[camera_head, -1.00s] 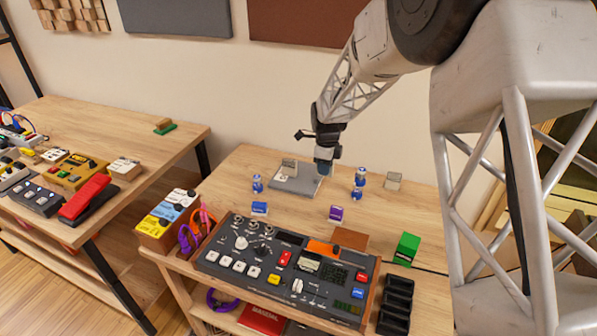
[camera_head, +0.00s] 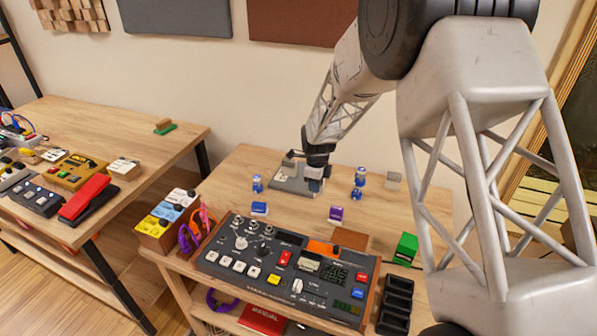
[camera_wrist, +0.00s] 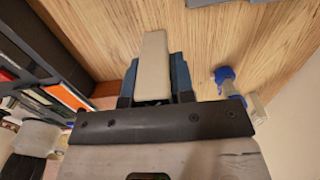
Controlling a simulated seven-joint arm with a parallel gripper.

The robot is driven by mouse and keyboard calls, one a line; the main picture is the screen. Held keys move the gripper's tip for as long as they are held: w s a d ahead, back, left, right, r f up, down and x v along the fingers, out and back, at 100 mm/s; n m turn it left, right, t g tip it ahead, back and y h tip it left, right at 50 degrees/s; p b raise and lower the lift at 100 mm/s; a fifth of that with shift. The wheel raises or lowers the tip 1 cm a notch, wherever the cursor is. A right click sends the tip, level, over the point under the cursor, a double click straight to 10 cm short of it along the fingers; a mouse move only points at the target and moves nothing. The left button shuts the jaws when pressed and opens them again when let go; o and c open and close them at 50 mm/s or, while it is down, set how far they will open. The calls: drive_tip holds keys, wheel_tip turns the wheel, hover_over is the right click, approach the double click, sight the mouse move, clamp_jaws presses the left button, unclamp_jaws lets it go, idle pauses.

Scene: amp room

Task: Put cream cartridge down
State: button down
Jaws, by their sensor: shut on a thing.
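The cream cartridge (camera_wrist: 153,66) is a pale, flat block between the two blue fingers of my gripper (camera_wrist: 154,80) in the wrist view. It juts out past the fingertips. I cannot tell whether the cartridge touches anything below.
A blue box (camera_head: 260,208) and a purple box (camera_head: 336,213) lie in front. A pale block (camera_head: 393,181) stands at the back right. A large control panel (camera_head: 285,270) fills the table's front.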

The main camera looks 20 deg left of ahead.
drive_tip(key=shift+w+a+f, duration=0.25)
drive_tip(key=shift+w+a, duration=1.1)
drive_tip(key=shift+w, duration=0.95)
drive_tip(key=shift+w+a+f, duration=0.25)
drive_tip(key=shift+w+a, duration=1.05)
drive_tip(key=shift+w, duration=1.05)
drive_tip(key=shift+w+a+f, duration=0.25)
drive_tip(key=shift+w+a, duration=1.1)
drive_tip(key=shift+w, duration=0.95)
drive_tip(key=shift+f, duration=1.75)
drive_tip(key=shift+f, duration=0.1)
drive_tip(key=c, duration=1)
unclamp_jaws()
drive_tip(key=shift+o, duration=0.2)
